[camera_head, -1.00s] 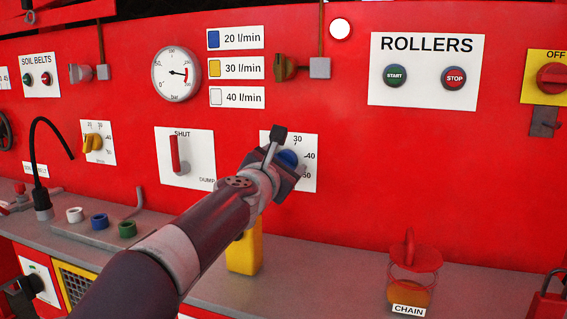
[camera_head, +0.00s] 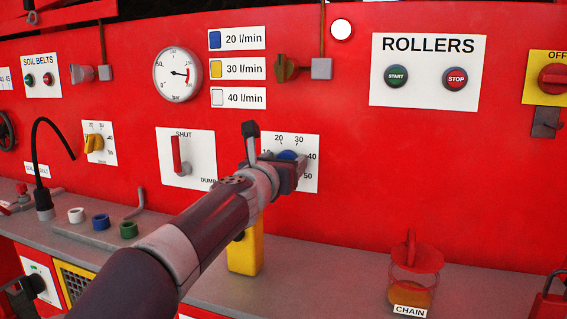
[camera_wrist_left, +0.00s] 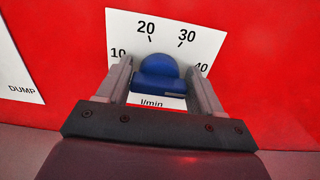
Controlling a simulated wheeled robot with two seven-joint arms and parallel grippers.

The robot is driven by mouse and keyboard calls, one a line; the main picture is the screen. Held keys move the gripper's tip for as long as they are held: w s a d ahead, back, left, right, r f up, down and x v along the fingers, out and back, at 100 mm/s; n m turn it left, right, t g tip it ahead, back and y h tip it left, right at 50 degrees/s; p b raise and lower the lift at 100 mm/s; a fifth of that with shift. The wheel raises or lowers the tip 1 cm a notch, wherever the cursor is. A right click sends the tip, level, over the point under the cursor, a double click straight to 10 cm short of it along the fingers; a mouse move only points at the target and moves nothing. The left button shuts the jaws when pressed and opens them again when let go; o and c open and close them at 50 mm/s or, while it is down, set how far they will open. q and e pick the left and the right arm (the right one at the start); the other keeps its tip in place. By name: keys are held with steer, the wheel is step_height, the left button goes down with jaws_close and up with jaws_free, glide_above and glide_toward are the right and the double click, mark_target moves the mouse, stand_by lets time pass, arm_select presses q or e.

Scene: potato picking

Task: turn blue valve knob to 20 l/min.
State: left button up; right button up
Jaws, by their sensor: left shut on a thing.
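The blue valve knob (camera_head: 287,155) sits on a white dial plate (camera_head: 308,180) on the red panel, with marks 10 to 50. My left gripper (camera_head: 277,172) covers the plate's lower left and part of the knob. In the left wrist view, the blue knob (camera_wrist_left: 158,76) lies between the two fingers of my left gripper (camera_wrist_left: 160,82), which is shut on it. The 10, 20, 30 and 40 marks and "l/min" show on the dial plate (camera_wrist_left: 203,42) there. I cannot tell which mark the knob points to. My right gripper is not in view.
A SHUT/DUMP lever plate (camera_head: 200,150) is left of the dial. Above are the 20, 30 and 40 l/min labels (camera_head: 238,68) and a pressure gauge (camera_head: 177,74). A yellow block (camera_head: 244,255) stands on the grey ledge (camera_head: 330,280) below my arm. Panel right of the dial is clear.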

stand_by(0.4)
arm_select(q)
steer(key=o, duration=1)
steer(key=shift+c, duration=0.2)
steer(key=shift+s, duration=0.15)
steer(key=b+v, duration=0.2)
steer(key=v, duration=1)
steer(key=shift+s, duration=0.2)
